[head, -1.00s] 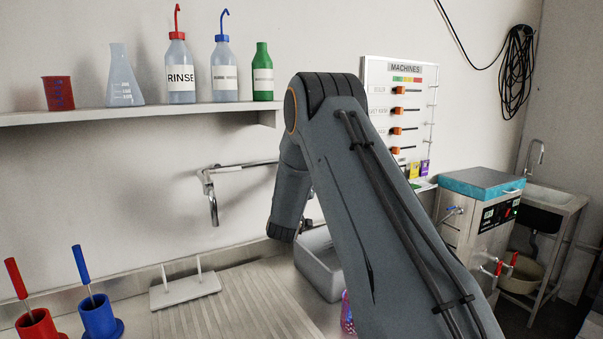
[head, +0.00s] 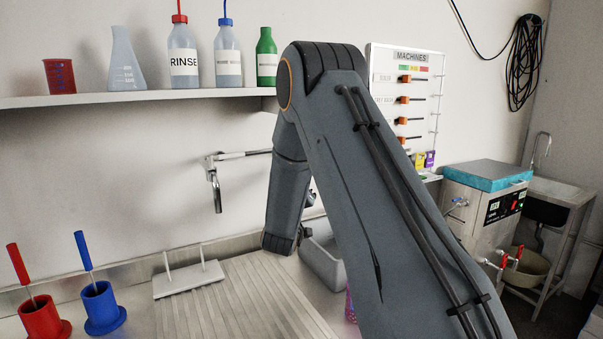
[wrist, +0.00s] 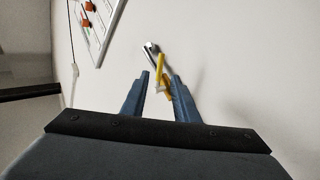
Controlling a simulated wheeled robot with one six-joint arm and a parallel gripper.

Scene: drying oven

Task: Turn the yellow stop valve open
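The yellow stop valve (wrist: 161,66) shows in the wrist view on the pale wall, with a silver metal pipe piece (wrist: 150,48) at its upper end. My gripper (wrist: 159,76) is open, its two blue fingers apart. The valve's yellow part appears in the gap between the fingertips, partly close to the right finger. I cannot tell whether it lies between the fingers or beyond them, or whether they touch it. In the head view my arm hides the valve and most of the gripper.
A metal wall tap (head: 216,185) and a grey basin (head: 325,260) are near my arm. A shelf (head: 130,99) with bottles runs along the wall. A MACHINES board (head: 405,90) and a blue-lidded machine (head: 490,178) stand right. Red (head: 42,318) and blue (head: 100,305) holders stand on the counter.

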